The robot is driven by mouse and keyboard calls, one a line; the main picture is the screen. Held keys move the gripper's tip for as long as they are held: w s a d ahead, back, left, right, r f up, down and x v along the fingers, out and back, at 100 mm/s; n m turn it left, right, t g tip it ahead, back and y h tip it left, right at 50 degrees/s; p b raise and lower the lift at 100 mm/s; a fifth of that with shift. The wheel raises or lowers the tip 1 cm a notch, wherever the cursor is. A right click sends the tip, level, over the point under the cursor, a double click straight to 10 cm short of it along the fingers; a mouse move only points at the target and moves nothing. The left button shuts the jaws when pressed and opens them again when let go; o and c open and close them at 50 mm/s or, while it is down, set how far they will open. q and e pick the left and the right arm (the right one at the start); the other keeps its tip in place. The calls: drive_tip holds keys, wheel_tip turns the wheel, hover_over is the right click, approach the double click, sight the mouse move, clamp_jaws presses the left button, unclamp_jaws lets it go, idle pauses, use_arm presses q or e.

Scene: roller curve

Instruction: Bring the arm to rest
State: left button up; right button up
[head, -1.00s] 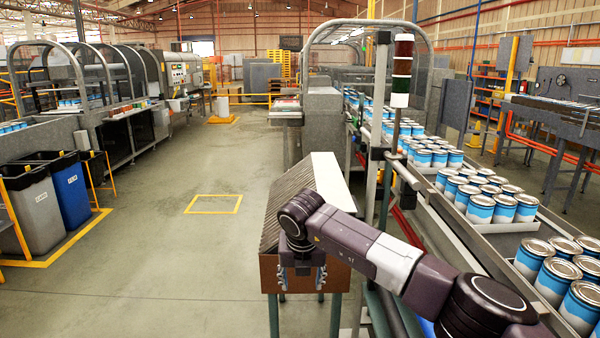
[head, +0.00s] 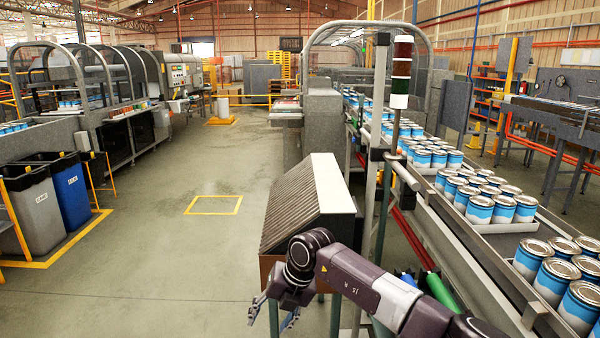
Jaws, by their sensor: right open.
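My right arm comes in from the lower right, dark with a pale band. Its gripper (head: 273,312) hangs at the near side of the roller curve stand, fingers spread apart, with nothing between them. The stand has a ribbed dark slope (head: 291,207) and a white top strip (head: 332,185). Part of its brown front is hidden behind my arm. My left gripper is not in view.
Blue and white cans (head: 487,207) stand in trays on the conveyor (head: 462,251) to the right. Bins (head: 38,203) stand at the left. The floor (head: 150,240) between is clear.

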drive_tip(key=s+a+f+m+t+y, duration=0.1)
drive_tip(key=s+a+f+m+y, duration=0.4)
drive_tip(key=a+f+m+y, duration=0.35)
drive_tip(key=s+d+f+m+t+h, duration=0.35)
drive_tip(key=d+f+m, duration=0.45)
drive_tip(key=d+f, duration=0.45)
drive_tip(key=s+d+f+m+t+h, duration=0.35)
drive_tip(key=d+f+m, duration=0.5)
drive_tip(key=f, duration=0.65)
drive_tip(key=s+d+f+m+g+h, duration=0.2)
drive_tip(key=s+d+f, duration=0.45)
drive_tip(key=s, duration=0.25)
drive_tip(key=s+d+f+m+g+h, duration=0.1)
drive_tip(key=s+d+f+m+h, duration=0.15)
drive_tip(key=s+d+f, duration=0.55)
drive_tip(key=s+d+f+m+g, duration=0.2)
drive_tip(key=s+g, duration=0.1)
drive_tip(key=s, duration=1.1)
drive_tip(key=s+d+f+m+g+h, duration=0.1)
drive_tip(key=s+f+m+g, duration=0.1)
drive_tip(key=s, duration=1.2)
drive_tip(key=shift+d+f+g, duration=0.35)
drive_tip(key=shift+f+g, duration=0.15)
drive_tip(key=shift+f, duration=0.3)
